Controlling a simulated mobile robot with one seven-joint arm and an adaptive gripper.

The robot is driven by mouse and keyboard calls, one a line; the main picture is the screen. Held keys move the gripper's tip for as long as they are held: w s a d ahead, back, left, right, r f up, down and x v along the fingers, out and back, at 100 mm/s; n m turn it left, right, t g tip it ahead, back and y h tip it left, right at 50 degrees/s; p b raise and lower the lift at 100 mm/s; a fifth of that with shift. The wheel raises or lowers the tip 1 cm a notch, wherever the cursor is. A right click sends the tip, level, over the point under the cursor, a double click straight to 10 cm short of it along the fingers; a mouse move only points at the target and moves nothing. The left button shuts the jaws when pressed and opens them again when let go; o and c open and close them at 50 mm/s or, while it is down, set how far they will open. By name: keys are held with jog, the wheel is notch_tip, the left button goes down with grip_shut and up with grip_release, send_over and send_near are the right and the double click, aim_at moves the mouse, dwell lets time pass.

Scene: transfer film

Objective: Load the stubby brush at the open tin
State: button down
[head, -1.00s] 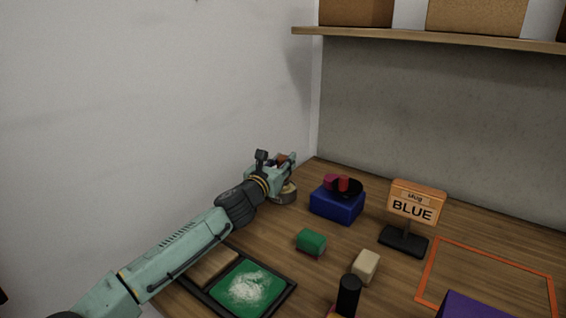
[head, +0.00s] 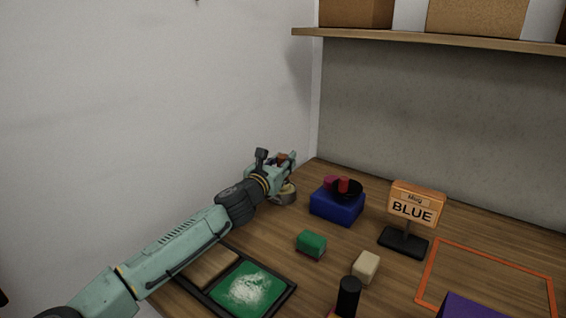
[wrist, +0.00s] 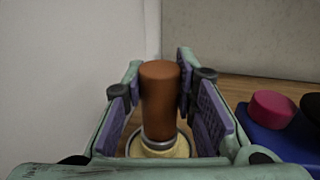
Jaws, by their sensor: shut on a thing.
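My gripper (wrist: 160,105) is shut on the brush's stubby orange-brown handle (wrist: 160,98), which stands upright between the purple finger pads in the wrist view. The brush (head: 282,158) also shows as a small orange-brown patch at my gripper (head: 284,161) in the head view. The open tin (head: 284,197) stands on the table right under my gripper, near the wall. In the wrist view the tin's pale round top (wrist: 158,150) shows directly below the handle. The bristles are hidden, so I cannot tell whether they touch the tin's contents.
A blue block (head: 336,208) bearing magenta, red and black pieces stands right of the tin. Nearer are a green block (head: 311,244), a cream block (head: 365,266), a black cylinder (head: 348,295) and a dark tray (head: 283,296). A sign (head: 414,206) reads "Mug BLUE". An orange outline (head: 490,252) lies right.

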jog(key=shift+r, duration=3.1)
jog(key=shift+s+f, duration=0.1)
